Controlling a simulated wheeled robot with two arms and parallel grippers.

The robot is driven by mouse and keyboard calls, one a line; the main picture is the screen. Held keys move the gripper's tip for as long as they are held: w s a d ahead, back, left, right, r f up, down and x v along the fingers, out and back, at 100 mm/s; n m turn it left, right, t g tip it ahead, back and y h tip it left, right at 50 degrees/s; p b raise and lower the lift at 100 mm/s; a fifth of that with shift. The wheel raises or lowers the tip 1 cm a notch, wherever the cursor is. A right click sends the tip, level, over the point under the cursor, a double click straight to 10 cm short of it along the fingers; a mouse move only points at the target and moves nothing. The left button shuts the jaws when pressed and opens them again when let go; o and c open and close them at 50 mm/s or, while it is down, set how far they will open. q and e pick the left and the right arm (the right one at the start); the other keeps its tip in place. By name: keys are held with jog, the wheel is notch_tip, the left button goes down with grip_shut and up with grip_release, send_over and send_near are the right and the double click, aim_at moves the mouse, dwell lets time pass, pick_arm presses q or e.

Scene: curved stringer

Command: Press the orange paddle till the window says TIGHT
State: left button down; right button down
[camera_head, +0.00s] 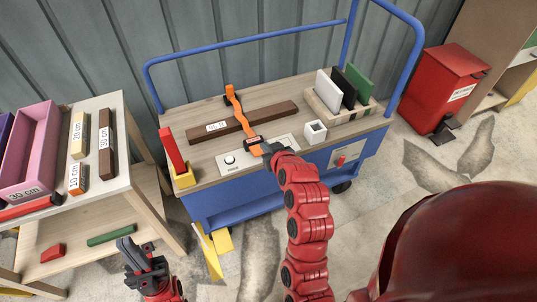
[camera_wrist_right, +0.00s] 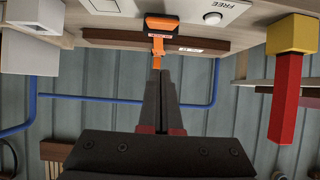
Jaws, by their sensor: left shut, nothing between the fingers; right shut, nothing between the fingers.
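An orange strap (camera_head: 238,108) crosses a long brown bar (camera_head: 282,110) on the trolley top. Contact cannot be told. My left gripper (camera_head: 140,260) is shut, low at the left, away from the trolley.
The trolley (camera_head: 240,195) has blue rails. A shelf table (camera_head: 125,150) stands left, a red bin (camera_head: 450,85) right.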

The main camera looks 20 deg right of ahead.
send_over(261, 151)
jog(key=s, duration=0.1)
jog(key=f, duration=0.2)
jog(key=shift+a+f, duration=0.25)
jog(key=shift+f, duration=0.05)
jog(key=f, duration=0.3)
jog(key=shift+s+f+p, duration=0.2)
jog(key=shift+s+p, duration=0.1)
jog(key=shift+s, duration=0.05)
jog(key=shift+s+f, duration=0.1)
jog(key=shift+f, duration=0.3)
notch_tip(261, 151, down, 4)
jog(key=s+t+b, duration=0.1)
jog(key=t+b, duration=0.4)
jog(key=b, duration=0.9)
jog(key=shift+r+p, duration=1.5)
jog(key=shift+r, duration=1.1)
jog(key=s+r, duration=0.2)
jog(key=s, duration=0.8)
jog(key=shift+d, duration=0.25)
